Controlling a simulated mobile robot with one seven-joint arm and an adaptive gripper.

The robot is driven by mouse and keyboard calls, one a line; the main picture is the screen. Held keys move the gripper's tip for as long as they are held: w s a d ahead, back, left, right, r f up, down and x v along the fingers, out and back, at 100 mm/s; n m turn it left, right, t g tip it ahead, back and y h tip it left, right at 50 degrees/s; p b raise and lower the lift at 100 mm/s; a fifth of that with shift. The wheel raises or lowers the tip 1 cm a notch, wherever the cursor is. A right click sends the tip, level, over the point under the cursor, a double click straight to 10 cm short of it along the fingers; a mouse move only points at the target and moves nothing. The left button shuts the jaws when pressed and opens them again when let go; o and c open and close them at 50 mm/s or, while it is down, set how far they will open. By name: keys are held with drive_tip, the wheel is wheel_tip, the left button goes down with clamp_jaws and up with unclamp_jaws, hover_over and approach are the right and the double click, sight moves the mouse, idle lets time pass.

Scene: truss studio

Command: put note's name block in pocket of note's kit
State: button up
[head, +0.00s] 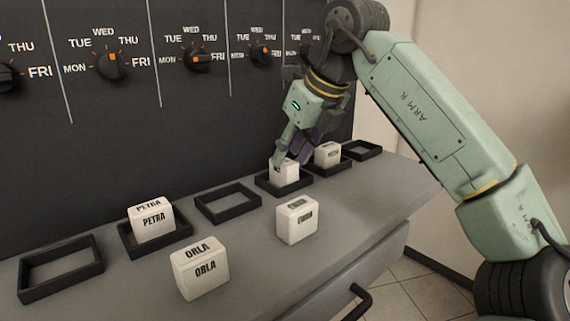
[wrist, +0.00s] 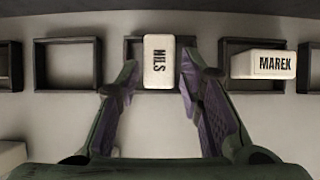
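A white block lettered NILS (wrist: 159,62) stands in a black open frame (wrist: 133,48) in the wrist view. In the head view the same block (head: 285,172) is in its frame (head: 268,184), partly covered by my gripper. My gripper (wrist: 158,72) has its two fingers on either side of the block's near end, with a narrow gap showing at each side, so it looks open around it. In the head view my gripper (head: 283,160) is at the block's top. No note, kit or pocket can be made out.
Blocks PETRA (head: 153,221) and MAREK (wrist: 272,65) stand in frames. Block ORLA (head: 200,268) and a block with unreadable lettering (head: 296,220) stand loose on the grey counter (head: 345,205). Empty frames include the far-left one (head: 60,268). A dark dial panel (head: 100,130) rises behind.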

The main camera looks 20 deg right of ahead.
drive_tip(key=v, duration=0.7)
drive_tip(key=shift+s+r, duration=0.15)
drive_tip(key=shift+r, duration=0.15)
